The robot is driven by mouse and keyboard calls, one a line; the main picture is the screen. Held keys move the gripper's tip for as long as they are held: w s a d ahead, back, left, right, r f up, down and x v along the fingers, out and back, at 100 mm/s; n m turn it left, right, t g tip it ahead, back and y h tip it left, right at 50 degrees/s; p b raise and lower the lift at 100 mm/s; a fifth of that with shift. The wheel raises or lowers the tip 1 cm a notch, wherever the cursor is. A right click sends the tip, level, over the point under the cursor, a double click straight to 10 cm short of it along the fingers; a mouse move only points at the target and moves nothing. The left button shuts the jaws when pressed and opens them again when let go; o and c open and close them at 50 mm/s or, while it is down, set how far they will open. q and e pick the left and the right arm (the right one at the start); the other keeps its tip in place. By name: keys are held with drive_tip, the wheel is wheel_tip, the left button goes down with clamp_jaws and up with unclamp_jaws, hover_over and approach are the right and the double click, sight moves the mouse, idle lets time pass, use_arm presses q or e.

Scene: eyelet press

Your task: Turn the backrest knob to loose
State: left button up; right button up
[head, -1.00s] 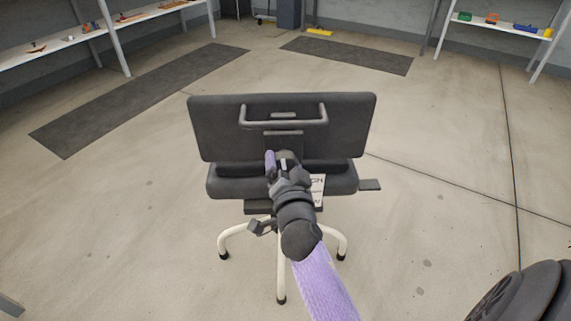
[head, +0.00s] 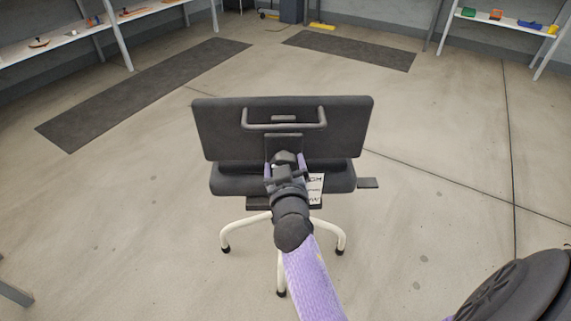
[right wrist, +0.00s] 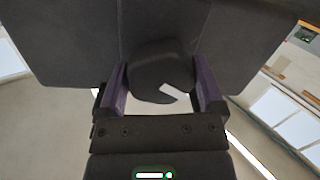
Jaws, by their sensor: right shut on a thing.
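The black office chair stands with the back of its backrest (head: 225,130) toward me. The backrest knob (right wrist: 160,72) is a dark round knob with a light pointer mark, low on the back of the chair. My right gripper (head: 285,160) reaches it from the front. In the right wrist view the two purple fingers of the gripper (right wrist: 163,88) sit on either side of the knob, shut on it. The light mark points toward the lower right in that view. A white label (head: 315,184) with dark lettering shows partly beside my wrist. My left gripper is out of view.
A grey handle bar (head: 285,125) crosses the backrest above the knob. A dark paddle (head: 368,183) sticks out at the seat's right. Cream chair legs (head: 235,229) spread below. Shelves (head: 505,24) stand along the walls. The floor around the chair is clear.

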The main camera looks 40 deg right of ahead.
drive_tip(key=n, duration=0.5)
drive_tip(key=shift+g+h, duration=0.3)
drive_tip(key=n, duration=0.5)
drive_tip(key=shift+g+h, duration=0.3)
drive_tip(key=shift+h, duration=0.1)
drive_tip(key=shift+n, duration=0.4)
drive_tip(key=o, duration=1)
drive_tip(key=shift+w, duration=0.1)
